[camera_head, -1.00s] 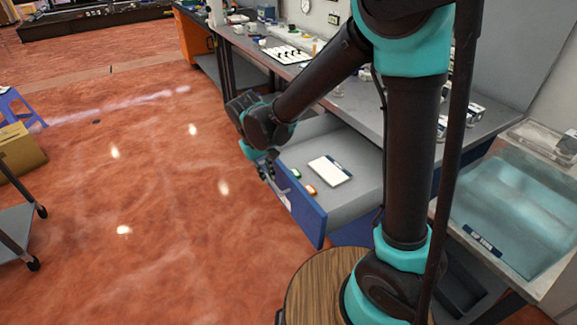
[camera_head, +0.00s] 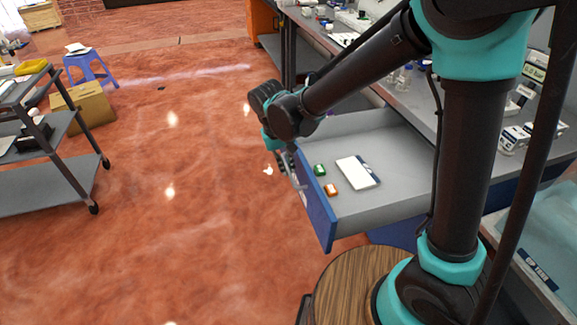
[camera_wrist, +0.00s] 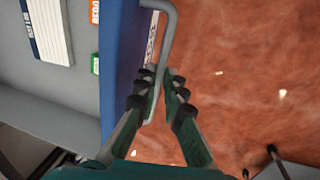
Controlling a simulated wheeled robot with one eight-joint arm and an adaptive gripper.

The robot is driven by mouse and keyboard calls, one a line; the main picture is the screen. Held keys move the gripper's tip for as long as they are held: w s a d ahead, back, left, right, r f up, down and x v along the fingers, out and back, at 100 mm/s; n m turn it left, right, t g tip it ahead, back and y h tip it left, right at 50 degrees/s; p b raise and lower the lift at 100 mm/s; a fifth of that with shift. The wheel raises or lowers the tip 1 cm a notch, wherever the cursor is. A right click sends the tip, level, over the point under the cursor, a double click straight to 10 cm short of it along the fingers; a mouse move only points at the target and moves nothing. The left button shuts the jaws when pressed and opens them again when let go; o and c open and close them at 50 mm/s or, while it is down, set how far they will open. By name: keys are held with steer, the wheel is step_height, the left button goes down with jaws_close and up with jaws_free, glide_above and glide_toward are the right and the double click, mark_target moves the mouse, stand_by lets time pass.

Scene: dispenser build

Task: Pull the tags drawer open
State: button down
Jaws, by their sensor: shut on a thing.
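The tags drawer (camera_head: 395,196) stands pulled out from under the workbench, with a blue front (camera_head: 318,217) and a grey inside. It holds a white pad with a dark end (camera_head: 357,172), a green item (camera_head: 319,170) and an orange item (camera_head: 331,189). My gripper (camera_head: 287,162) is at the outer side of the drawer front. In the wrist view my gripper (camera_wrist: 158,82) has its fingers on either side of the grey bar handle (camera_wrist: 168,40), shut on it. The blue front (camera_wrist: 122,55) shows beside the fingers.
A grey workbench (camera_head: 400,95) with small items runs along the right. A dark cart (camera_head: 50,185), a cardboard box (camera_head: 85,107) and a blue stool (camera_head: 88,68) stand at the left. The red floor (camera_head: 200,220) between is clear.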

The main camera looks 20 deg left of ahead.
steer(key=c, duration=1.6)
jaws_free()
steer(key=shift+r, duration=0.1)
step_height(320, 180, up, 12)
steer(key=s+a, duration=0.1)
steer(key=a, duration=0.1)
steer(key=shift+s+f, duration=0.15)
steer(key=shift+f, duration=0.05)
